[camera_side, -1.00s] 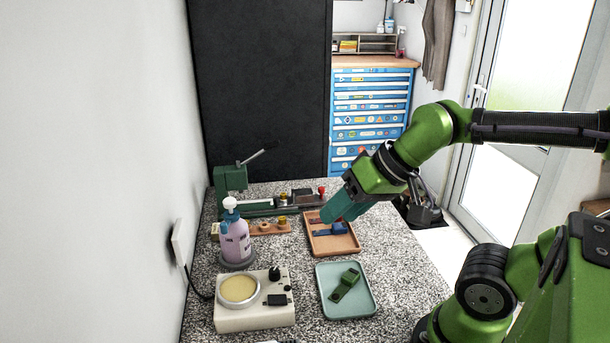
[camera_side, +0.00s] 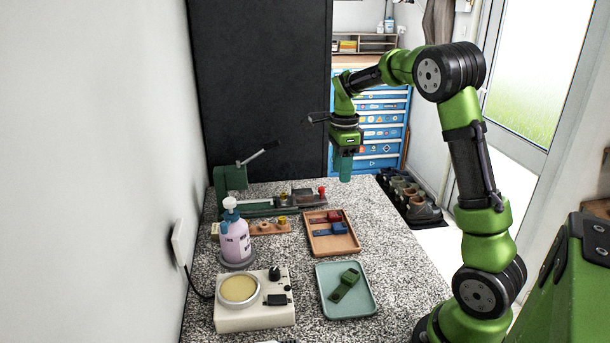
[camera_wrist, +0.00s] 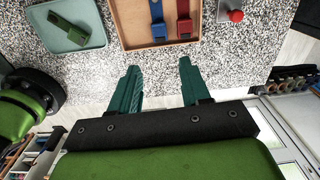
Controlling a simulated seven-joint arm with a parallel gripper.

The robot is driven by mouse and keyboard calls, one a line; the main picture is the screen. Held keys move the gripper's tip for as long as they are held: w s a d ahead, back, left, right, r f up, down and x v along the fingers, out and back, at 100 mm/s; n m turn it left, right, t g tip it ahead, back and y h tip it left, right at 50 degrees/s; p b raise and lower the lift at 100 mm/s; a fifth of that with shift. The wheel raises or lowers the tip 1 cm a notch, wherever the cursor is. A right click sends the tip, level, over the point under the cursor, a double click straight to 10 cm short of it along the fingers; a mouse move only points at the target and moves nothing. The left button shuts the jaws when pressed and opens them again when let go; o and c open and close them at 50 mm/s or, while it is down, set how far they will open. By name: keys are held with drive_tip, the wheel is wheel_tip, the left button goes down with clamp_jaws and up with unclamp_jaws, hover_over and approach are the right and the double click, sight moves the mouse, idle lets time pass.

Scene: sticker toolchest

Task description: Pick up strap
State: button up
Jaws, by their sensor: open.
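Three straps show. A green strap (camera_side: 345,285) lies on the teal tray (camera_side: 328,311) at the front of the table. A blue strap (camera_side: 329,229) and a red strap (camera_side: 327,217) lie side by side in the wooden tray (camera_side: 320,250). My gripper (camera_side: 345,176) is open and empty, pointing down, high near the table's far right edge. In the wrist view my gripper (camera_wrist: 160,78) has its fingers apart with nothing between them. The green strap (camera_wrist: 72,28), blue strap (camera_wrist: 158,22) and red strap (camera_wrist: 184,20) show ahead of the fingers.
A purple pump bottle (camera_side: 235,240) and a cream hot-plate box (camera_side: 255,305) stand on the left. A green press (camera_side: 230,180) and a rail with a red knob (camera_side: 322,190) stand behind the wooden tray. The table's right side is clear.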

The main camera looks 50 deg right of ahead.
sight(338, 226)
drive_tip(key=shift+m, duration=0.3)
wheel_tip(338, 226, down, 17)
drive_tip(key=c, duration=0.8)
